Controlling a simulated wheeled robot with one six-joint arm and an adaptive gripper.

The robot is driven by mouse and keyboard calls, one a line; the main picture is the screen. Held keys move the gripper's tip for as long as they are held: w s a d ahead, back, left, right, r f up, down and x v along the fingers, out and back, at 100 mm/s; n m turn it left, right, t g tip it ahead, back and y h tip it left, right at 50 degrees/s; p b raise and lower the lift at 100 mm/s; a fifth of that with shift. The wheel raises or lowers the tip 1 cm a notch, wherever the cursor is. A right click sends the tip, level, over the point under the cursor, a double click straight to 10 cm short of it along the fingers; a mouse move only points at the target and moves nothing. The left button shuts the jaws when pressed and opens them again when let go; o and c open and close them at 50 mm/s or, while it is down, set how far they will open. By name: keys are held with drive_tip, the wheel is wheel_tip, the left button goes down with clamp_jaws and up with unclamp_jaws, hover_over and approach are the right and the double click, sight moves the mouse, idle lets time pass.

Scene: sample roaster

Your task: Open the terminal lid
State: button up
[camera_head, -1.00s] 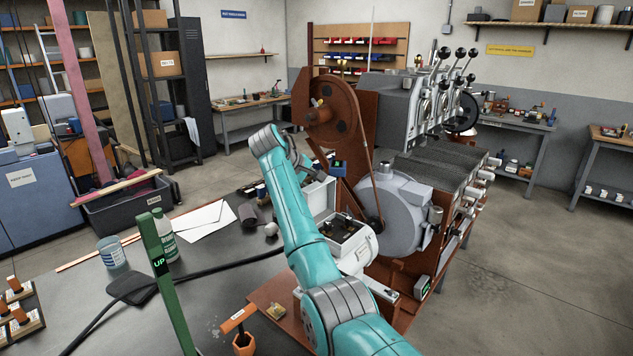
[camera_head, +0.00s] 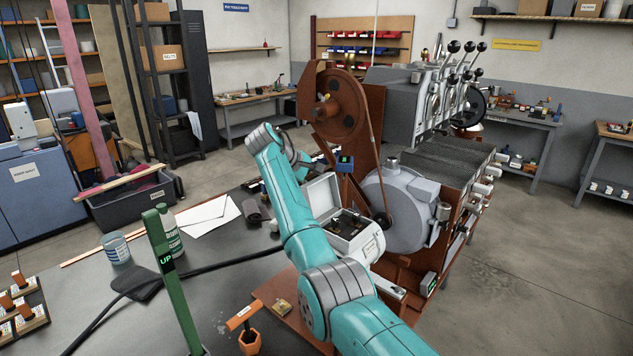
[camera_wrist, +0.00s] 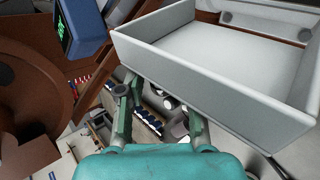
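The terminal box (camera_head: 368,243) is a white box on the side of the grey motor, with dark terminals showing inside. Its lid (camera_head: 322,196) stands raised at the box's far left side, so the box is open. In the wrist view the lid (camera_wrist: 215,90) is a shallow pale tray just ahead of my gripper. My gripper (camera_wrist: 160,118) has its two green fingers apart with nothing between them. The fingers are close to the lid's near edge; I cannot tell whether they touch it. In the head view my gripper is mostly hidden behind my wrist.
A large brown wheel (camera_head: 341,108) with a belt stands behind the motor (camera_head: 396,205). A blue display unit (camera_head: 345,162) is close to the lid and shows in the wrist view (camera_wrist: 78,28). A green post (camera_head: 172,275) and a black cable (camera_head: 225,265) are on the left.

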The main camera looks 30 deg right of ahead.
drive_tip(key=shift+o, duration=0.2)
drive_tip(key=shift+r, duration=0.1)
drive_tip(key=v, duration=1.2)
drive_tip(key=shift+c, duration=0.3)
